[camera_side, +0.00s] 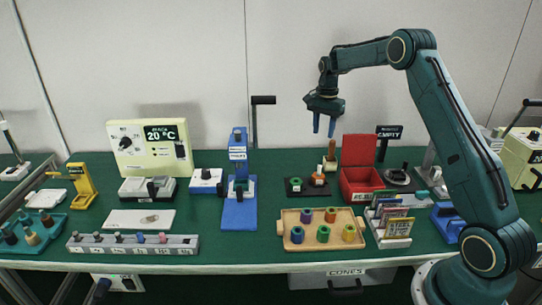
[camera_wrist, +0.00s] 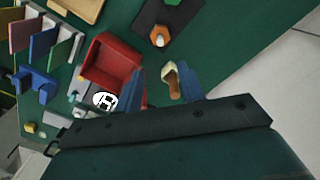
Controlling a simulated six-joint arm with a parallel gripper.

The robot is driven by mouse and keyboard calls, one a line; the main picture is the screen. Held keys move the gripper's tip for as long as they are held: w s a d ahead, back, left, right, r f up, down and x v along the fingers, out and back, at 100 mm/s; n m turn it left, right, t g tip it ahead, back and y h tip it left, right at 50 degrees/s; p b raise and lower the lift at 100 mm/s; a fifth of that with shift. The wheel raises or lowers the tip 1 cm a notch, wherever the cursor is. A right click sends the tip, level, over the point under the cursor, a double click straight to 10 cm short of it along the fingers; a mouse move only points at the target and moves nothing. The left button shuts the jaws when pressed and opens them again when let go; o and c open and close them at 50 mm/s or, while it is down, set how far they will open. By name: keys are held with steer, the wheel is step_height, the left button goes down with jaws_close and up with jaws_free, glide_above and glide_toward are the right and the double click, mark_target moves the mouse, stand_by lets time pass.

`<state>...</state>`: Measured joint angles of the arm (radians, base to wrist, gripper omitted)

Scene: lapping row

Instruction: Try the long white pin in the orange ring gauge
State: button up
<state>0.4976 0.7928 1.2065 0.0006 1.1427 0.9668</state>
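My gripper (camera_side: 324,125) is open and empty, high above the back of the table. Its two blue fingers also show in the wrist view (camera_wrist: 165,86). Several coloured rings (camera_side: 323,233), among them green, purple and yellow ones, sit in a wooden tray (camera_side: 286,218). An orange piece (camera_side: 318,181) with a pale top stands on a black plate (camera_side: 293,192); it also shows in the wrist view (camera_wrist: 160,37). I cannot tell whether it is the ring gauge with a pin. Several pins stand in a grey rack (camera_side: 132,248) at the front left; I cannot pick out a long white one.
A brown-handled brush-like tool (camera_side: 331,152) stands behind the black plate. An open red box (camera_side: 361,168) is right of it, with a card rack (camera_side: 393,223) in front. A blue stand (camera_side: 238,205) is left of the tray. Green tabletop is clear between the blue stand and the tray.

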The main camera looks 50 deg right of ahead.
mark_target(320, 165)
steer(key=shift+c, duration=0.5)
steer(key=c, duration=0.3)
steer(key=shift+f, duration=0.35)
steer(key=c, duration=0.4)
steer(key=shift+f, duration=2.4)
jaws_close()
steer(key=shift+f, duration=0.15)
steer(key=shift+f, duration=2.8)
